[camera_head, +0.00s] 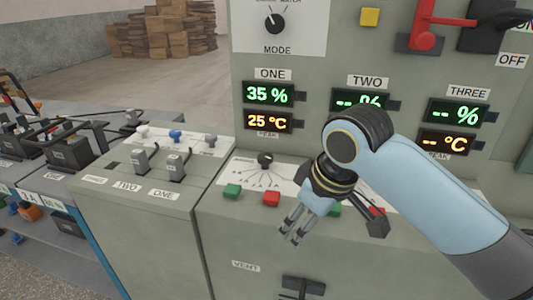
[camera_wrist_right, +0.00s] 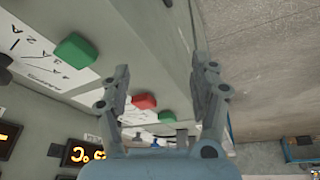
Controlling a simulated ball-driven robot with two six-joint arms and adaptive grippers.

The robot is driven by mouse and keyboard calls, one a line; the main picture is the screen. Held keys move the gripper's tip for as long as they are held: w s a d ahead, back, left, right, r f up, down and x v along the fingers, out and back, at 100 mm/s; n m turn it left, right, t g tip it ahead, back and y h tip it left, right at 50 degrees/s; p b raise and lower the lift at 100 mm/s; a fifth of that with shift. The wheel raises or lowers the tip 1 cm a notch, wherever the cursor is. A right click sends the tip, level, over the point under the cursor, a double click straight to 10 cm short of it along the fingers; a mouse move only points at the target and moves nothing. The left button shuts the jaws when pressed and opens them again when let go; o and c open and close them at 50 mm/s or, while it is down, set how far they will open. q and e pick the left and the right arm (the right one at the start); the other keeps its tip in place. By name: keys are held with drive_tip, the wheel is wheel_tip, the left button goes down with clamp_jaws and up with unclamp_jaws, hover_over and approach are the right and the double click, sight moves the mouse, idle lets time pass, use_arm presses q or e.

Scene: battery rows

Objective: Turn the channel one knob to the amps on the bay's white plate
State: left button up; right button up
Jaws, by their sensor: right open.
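The channel one knob (camera_head: 265,160) is a small black knob on a white dial plate (camera_head: 245,170) below the ONE displays. Its dial has fan-like lines and small marks, too small to read. My right gripper (camera_head: 290,238) hangs in front of the sloped panel, right of and below the knob, apart from it. Its fingers (camera_wrist_right: 165,100) are apart and empty in the wrist view. A small white plate (camera_head: 53,204) sits on the left bay's front edge; I cannot read it or tell whether it gives the amps. My left gripper is not in view.
Below the channel one dial are a green button (camera_head: 232,190) and a red button (camera_head: 271,198). A black handle (camera_head: 303,287) sits below, near VENT. Levers (camera_head: 175,165) stand on the left cabinet. The ONE display (camera_head: 268,94) reads 35 %, with 25 °C below.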

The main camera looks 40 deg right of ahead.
drive_tip(key=shift+n, duration=0.3)
drive_tip(key=w+d+r, duration=0.1)
drive_tip(key=w, duration=0.2)
drive_tip(key=w+d+r, duration=0.1)
drive_tip(key=w, duration=0.2)
drive_tip(key=w+d+r, duration=0.1)
drive_tip(key=w, duration=0.1)
drive_tip(key=shift+w+d, duration=0.2)
drive_tip(key=shift+w, duration=0.2)
drive_tip(key=y, duration=0.1)
approach(265, 156)
drive_tip(key=b+x, duration=0.1)
drive_tip(key=x, duration=0.8)
drive_tip(key=shift+c, duration=0.3)
